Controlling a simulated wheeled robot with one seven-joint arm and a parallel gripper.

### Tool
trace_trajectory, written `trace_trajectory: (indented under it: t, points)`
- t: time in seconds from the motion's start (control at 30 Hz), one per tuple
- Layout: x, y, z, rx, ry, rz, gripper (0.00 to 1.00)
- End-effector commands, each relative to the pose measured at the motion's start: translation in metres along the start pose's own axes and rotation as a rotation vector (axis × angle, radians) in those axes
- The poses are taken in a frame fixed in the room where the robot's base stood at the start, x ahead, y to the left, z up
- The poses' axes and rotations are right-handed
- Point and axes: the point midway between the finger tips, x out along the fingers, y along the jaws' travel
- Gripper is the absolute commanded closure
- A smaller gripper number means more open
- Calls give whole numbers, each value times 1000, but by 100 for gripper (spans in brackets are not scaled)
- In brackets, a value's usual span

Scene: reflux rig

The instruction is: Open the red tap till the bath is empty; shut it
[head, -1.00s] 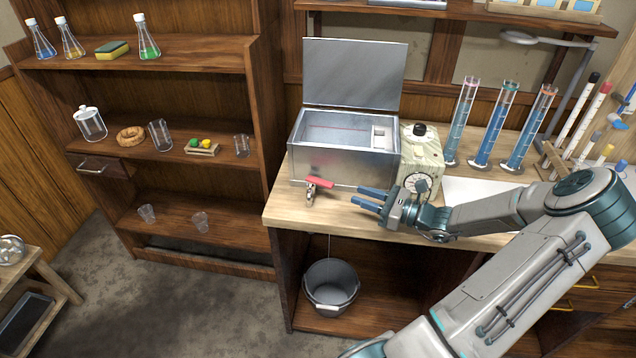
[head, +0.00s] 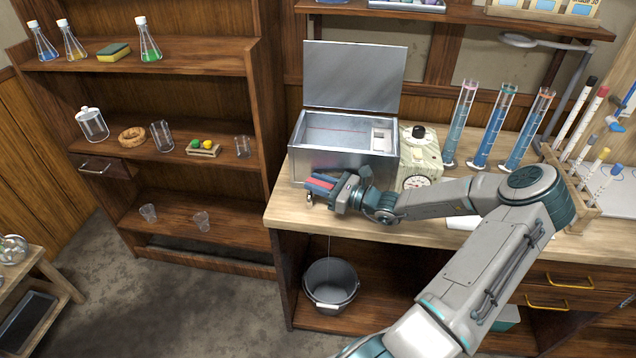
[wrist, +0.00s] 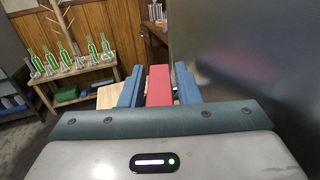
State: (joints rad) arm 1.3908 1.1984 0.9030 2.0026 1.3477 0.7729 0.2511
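The metal bath (head: 340,160) stands on the wooden bench with its lid up and a red line on its inner wall. I cannot tell its water level. The tap (head: 310,200) is on its front, largely hidden by my gripper. Its red handle (head: 319,184) lies between the blue fingers of my gripper (head: 321,184). In the wrist view the red handle (wrist: 159,86) sits between both fingers (wrist: 159,82), with narrow dark gaps beside it; the fingers look open around it. A grey bucket (head: 331,287) stands below, on the lower shelf, with a thin pale line above it.
A dial box (head: 420,160) stands just right of the bath, behind my arm. Tall blue cylinders (head: 492,130) and a pen rack (head: 570,185) stand farther right. The floor left of the bench is clear up to the shelf unit (head: 190,190).

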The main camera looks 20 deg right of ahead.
Motion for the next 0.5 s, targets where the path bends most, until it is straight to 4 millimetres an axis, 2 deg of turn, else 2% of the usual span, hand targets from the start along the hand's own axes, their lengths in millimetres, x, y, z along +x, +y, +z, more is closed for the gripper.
trace_trajectory:
  t: [0.13, 0.23, 0.5]
  points:
    - [0, 0, 0, 0, 0, 0, 71]
    - [0, 0, 0, 0, 0, 0, 99]
    - [0, 0, 0, 0, 0, -7, 100]
